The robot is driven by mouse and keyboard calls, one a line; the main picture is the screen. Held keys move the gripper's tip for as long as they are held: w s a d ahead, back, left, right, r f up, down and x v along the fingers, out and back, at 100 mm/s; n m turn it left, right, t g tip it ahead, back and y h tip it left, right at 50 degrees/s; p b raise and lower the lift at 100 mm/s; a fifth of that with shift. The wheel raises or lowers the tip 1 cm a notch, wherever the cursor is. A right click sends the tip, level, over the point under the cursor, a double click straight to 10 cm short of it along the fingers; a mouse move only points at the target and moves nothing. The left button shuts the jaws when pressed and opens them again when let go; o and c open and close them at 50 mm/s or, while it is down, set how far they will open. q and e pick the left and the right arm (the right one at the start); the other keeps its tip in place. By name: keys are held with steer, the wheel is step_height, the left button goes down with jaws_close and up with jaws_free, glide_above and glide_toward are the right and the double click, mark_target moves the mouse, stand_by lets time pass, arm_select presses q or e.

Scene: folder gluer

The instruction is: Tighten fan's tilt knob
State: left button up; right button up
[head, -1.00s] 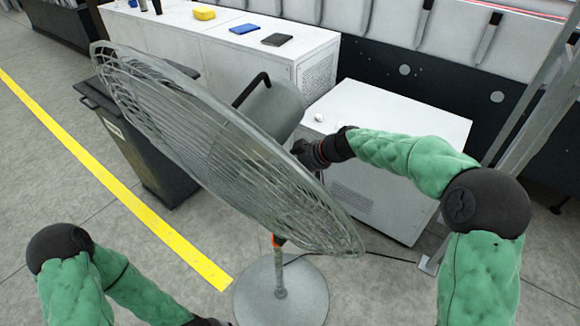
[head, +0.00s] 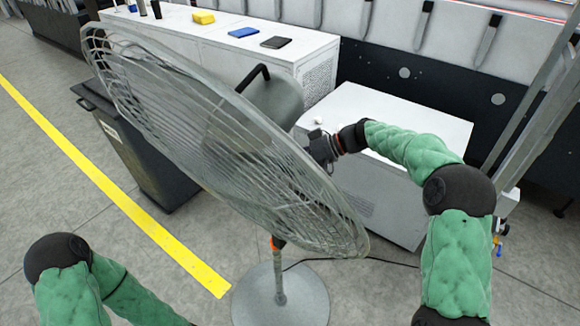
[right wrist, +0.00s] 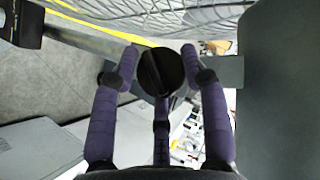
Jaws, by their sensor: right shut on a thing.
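The grey pedestal fan (head: 215,125) stands in the middle of the head view, its wire grille tilted and facing left. Its motor housing (head: 275,98) is behind the grille. The tilt knob (right wrist: 160,74), round and black with a raised bar across its face, shows in the right wrist view. My right gripper (head: 322,148) reaches in from the right beside the housing. Its purple-padded fingers are shut around the knob; the grille and gripper hide the knob in the head view. My left arm is at the lower left, its gripper outside the picture.
A white cabinet (head: 385,115) stands behind my right gripper. A longer white cabinet (head: 230,45) at the back carries small yellow, blue and black items. A dark bin (head: 145,155) is left of the fan. A cable (head: 340,259) runs from the fan's base (head: 280,302) across the floor.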

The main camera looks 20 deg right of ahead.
steer(key=m+y, duration=0.1)
steer(key=m+g+y, duration=0.1)
steer(key=y, duration=0.1)
steer(key=shift+f, duration=0.4)
steer(key=shift+m+y, duration=1.4)
steer(key=o, duration=1.2)
steer(key=shift+d+r, duration=0.1)
steer(key=shift+d, duration=0.15)
steer(key=d, duration=0.4)
steer(key=s+d, duration=0.1)
steer(key=d, duration=0.6)
steer(key=shift+s+d, duration=0.2)
steer(key=shift+d, duration=0.1)
